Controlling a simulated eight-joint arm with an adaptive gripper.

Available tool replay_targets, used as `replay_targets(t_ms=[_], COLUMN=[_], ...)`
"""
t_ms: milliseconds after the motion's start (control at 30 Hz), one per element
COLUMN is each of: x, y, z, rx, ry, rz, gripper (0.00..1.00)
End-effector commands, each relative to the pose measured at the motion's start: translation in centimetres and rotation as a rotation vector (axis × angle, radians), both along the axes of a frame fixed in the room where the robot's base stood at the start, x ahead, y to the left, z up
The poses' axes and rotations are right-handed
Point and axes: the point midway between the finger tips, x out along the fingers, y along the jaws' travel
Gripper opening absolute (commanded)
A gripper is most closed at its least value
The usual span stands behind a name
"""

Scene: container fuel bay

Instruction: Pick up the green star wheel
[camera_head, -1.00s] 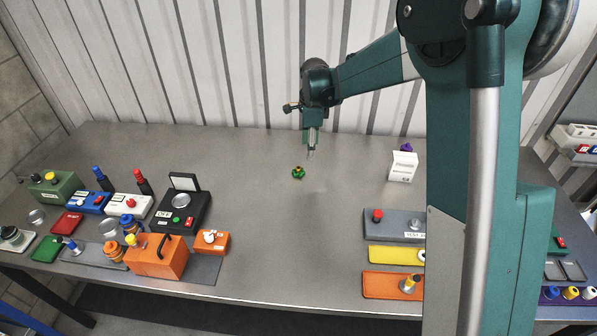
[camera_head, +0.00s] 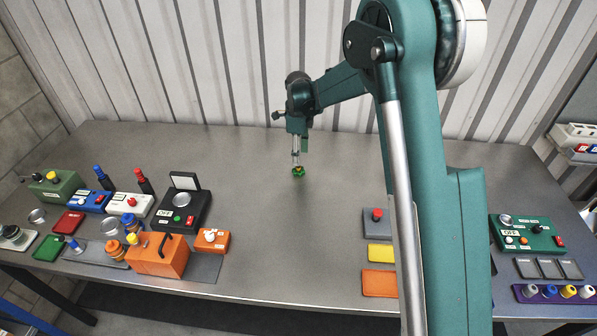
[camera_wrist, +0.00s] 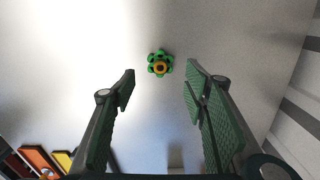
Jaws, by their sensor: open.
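The green star wheel (camera_head: 298,172) lies on the bare grey table near its middle. In the wrist view the green star wheel (camera_wrist: 160,63) is a small lobed green ring with an orange centre. My gripper (camera_head: 297,160) points down just above the wheel, and its tips nearly overlap it in the head view. In the wrist view my gripper (camera_wrist: 160,80) is open with nothing between its green-padded fingers. The wheel shows in the gap, slightly beyond the fingertips. I cannot tell the exact height left between tips and wheel.
The table (camera_head: 270,250) is clear around the wheel. An orange box (camera_head: 158,257), a black device (camera_head: 178,210) and several other devices crowd the left. A grey panel (camera_head: 372,228) and yellow and orange plates stand right, partly behind my arm. A corrugated wall rises behind.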

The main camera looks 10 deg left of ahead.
Motion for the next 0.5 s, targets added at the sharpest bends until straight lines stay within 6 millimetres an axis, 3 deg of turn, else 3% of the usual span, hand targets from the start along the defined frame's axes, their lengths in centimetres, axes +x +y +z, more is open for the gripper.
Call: replay_targets(t_ms=[300, 500], x=[0.0, 0.0], y=[0.0, 0.0], z=[-2.2, -2.4], rx=[0.000, 0.000], ry=[0.000, 0.000], rz=[0.000, 0.000], gripper=[0.45, 0.45])
